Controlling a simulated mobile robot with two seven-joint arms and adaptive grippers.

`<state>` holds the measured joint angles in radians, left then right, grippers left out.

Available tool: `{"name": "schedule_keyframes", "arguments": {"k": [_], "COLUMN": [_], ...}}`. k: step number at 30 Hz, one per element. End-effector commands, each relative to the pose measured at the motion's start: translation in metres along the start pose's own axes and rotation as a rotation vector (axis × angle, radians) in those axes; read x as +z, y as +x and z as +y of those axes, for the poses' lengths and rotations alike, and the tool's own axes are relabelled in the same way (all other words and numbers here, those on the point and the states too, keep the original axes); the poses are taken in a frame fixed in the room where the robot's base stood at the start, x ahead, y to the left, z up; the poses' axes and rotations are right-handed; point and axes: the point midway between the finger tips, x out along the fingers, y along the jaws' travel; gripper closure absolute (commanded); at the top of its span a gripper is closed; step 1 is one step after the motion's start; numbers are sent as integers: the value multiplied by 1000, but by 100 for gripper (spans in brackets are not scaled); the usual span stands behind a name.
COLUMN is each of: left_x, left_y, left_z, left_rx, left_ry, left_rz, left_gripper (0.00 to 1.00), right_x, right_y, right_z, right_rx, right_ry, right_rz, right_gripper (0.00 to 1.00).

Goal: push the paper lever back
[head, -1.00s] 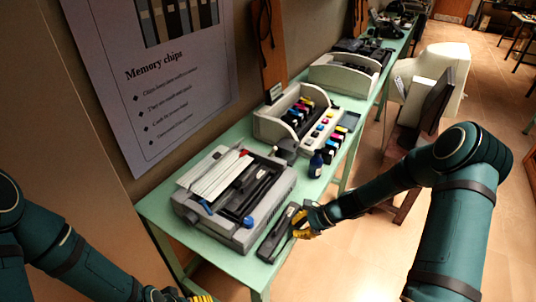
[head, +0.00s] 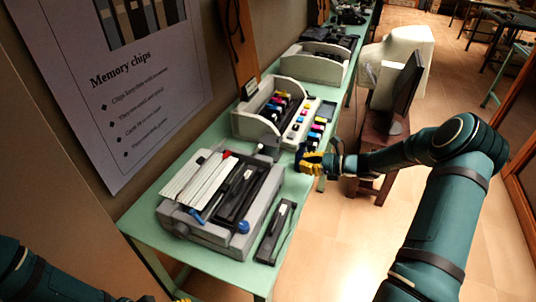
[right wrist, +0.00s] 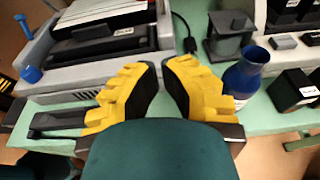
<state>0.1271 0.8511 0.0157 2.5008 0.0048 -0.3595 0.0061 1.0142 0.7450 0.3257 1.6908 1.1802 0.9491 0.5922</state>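The printer (head: 180,222) is a grey machine on the green table. A red-tipped lever (head: 226,154) stands at its far edge, a thin blue lever (head: 197,216) at its front left and a blue knob (head: 243,227) at its near right corner. I cannot tell for sure which is the paper lever. My right gripper (head: 308,158) is right of the printer, at the table's edge, apart from these parts. In the right wrist view its fingertips (right wrist: 160,70) are close together with nothing seen between them. Of my left gripper, only a yellow sliver (head: 182,299) shows at the bottom edge.
A dark flat device (head: 275,232) lies right of the printer. A blue bottle (right wrist: 246,75) and a dark lantern-like object (right wrist: 229,38) stand close to my right gripper. A white bin (head: 256,125) with cartridges sits behind. Free floor lies right of the table.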

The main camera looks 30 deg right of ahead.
Motion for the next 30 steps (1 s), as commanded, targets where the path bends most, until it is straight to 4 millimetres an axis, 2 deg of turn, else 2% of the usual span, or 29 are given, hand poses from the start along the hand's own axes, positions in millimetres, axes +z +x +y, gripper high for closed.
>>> {"name": "schedule_keyframes", "arguments": {"k": [4, 8, 20, 27, 30], "left_x": [0, 1, 4, 5, 5], "left_y": [1, 3, 10, 10, 10], "left_z": [0, -1, -4, -4, -4], "left_rx": [0, 0, 1, 1, 1], "left_ry": [0, 0, 2, 3, 3], "left_rz": [0, -1, -9, -10, -10], "left_gripper": [18, 18, 18, 18, 18], "right_x": [0, 0, -1, 25, 28], "right_y": [7, 25, 102, 125, 129], "right_z": [1, 1, 1, 2, 2], "right_rx": [2, 5, 3, 6, 5], "right_ry": [0, -2, -1, -5, -4], "right_rz": [0, -1, 0, -4, -3], "right_gripper": [100, 100, 100, 100, 100]}}
